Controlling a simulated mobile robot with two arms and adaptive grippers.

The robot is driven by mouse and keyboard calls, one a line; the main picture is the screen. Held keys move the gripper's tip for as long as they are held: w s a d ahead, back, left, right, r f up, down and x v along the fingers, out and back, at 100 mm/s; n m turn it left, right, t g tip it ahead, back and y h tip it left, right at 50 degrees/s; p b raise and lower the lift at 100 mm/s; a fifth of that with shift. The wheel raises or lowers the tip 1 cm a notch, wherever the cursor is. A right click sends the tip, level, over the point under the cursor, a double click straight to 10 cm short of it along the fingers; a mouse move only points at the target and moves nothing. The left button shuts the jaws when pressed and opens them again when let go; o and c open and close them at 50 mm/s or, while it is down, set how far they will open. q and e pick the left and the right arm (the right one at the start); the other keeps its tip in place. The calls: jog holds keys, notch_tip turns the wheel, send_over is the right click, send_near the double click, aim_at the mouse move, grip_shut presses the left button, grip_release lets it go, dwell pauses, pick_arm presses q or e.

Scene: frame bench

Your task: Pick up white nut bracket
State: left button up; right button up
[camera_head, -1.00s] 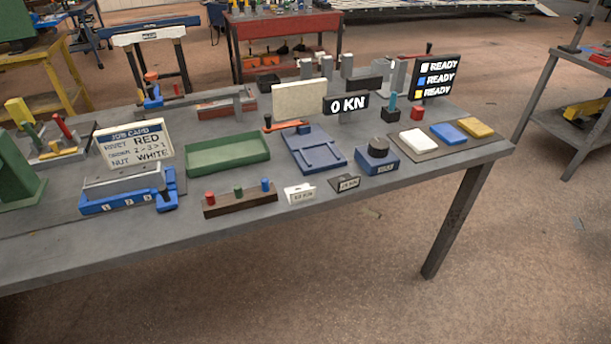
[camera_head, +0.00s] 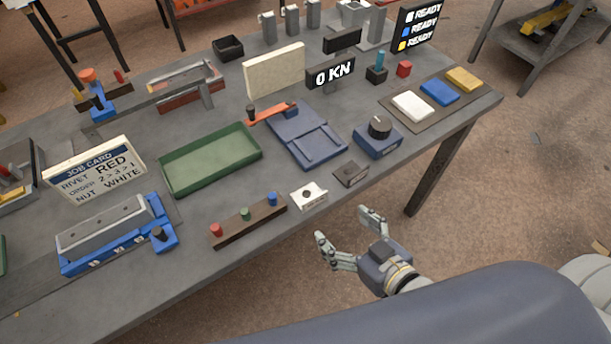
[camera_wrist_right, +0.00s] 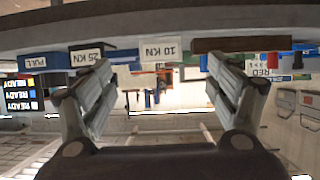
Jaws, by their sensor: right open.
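A small white bracket-like piece (camera_head: 308,196) with a dark round spot on top stands near the bench's front edge. In the right wrist view, a white 10 KN face (camera_wrist_right: 160,49) shows upside down beyond the fingers. A white pad (camera_head: 412,104) lies at the right of the bench; I cannot tell for certain which white thing is the nut bracket. My right gripper (camera_head: 344,226) is open and empty off the front edge, just in front of and apart from the white piece. Its spread fingers also show in the wrist view (camera_wrist_right: 158,66). My left gripper is out of view.
A dark 25 KN piece (camera_head: 350,174) stands right of the white piece, and a strip with coloured pegs (camera_head: 246,226) lies left. Behind are a green tray (camera_head: 211,160), a blue plate (camera_head: 318,148) and a blue knob box (camera_head: 378,141). Open floor lies in front.

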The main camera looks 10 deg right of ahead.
aim_at(315, 199)
jog(key=p+x, duration=0.1)
jog(key=x, duration=0.2)
jog(key=r+x, duration=0.1)
jog(key=x, duration=0.2)
jog(key=p+x, duration=0.1)
jog(key=x, duration=0.2)
jog(key=shift+w+a+r+p, duration=0.15)
jog(key=shift+w+r+p, duration=0.05)
jog(key=shift+w+p, duration=0.2)
jog(key=shift+w+a+f, duration=0.1)
jog(key=shift+w+f, duration=0.1)
jog(key=shift+w, duration=0.2)
jog(key=c, duration=0.7)
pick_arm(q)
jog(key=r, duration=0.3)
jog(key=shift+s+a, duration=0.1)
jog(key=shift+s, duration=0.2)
pick_arm(e)
jog(key=c, duration=0.6)
